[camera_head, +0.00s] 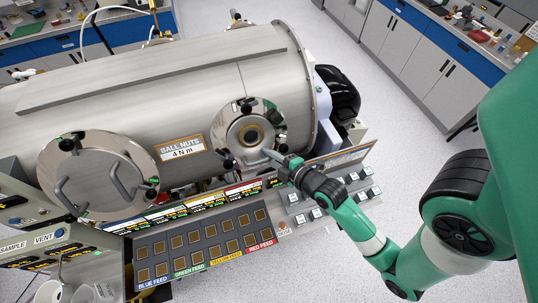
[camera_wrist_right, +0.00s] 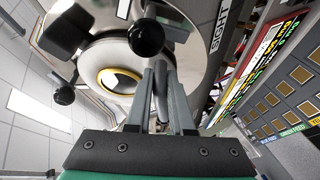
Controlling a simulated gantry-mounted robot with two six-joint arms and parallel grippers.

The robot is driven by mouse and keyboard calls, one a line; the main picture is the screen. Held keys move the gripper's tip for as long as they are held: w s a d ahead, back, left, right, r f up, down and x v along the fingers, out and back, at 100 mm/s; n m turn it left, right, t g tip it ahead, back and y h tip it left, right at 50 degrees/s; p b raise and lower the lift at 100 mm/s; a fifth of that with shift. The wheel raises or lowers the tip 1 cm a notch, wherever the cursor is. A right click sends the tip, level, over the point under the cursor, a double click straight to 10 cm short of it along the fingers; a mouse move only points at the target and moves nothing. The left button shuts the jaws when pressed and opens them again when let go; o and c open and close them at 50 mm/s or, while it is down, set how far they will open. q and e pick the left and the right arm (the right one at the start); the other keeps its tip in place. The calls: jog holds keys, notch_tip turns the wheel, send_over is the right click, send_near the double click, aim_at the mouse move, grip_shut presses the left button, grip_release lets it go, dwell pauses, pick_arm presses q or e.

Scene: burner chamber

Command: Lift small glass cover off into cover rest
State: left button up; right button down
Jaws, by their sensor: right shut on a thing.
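The small glass cover (camera_head: 236,134) is a round shiny metal disc with a round glass in its middle, at the right front of the steel chamber. My right gripper (camera_head: 270,156) is at the cover's lower right edge. In the wrist view its fingers (camera_wrist_right: 160,100) are shut on a dark bar handle (camera_wrist_right: 161,82) of the cover. I cannot tell whether the cover touches its seat. My left gripper is not in view. I cannot make out the cover rest.
Black ball knobs (camera_wrist_right: 146,38) stand around the cover. A larger cover (camera_head: 85,170) with two bar handles is on the chamber's left. Below is a feed panel (camera_head: 205,243) with several square buttons. A "BALL NUTS" sign (camera_head: 182,147) sits between the covers.

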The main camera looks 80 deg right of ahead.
aim_at(269, 159)
jog(key=shift+s+a+r+p, duration=0.3)
jog(key=shift+a+p, duration=0.1)
dwell(0.3)
jog(key=c, duration=1.4)
grip_release()
grip_shut()
jog(key=shift+a, duration=0.1)
jog(key=shift+s+a+r+p, duration=0.5)
jog(key=shift+a+p, duration=0.15)
jog(key=shift+a, duration=0.05)
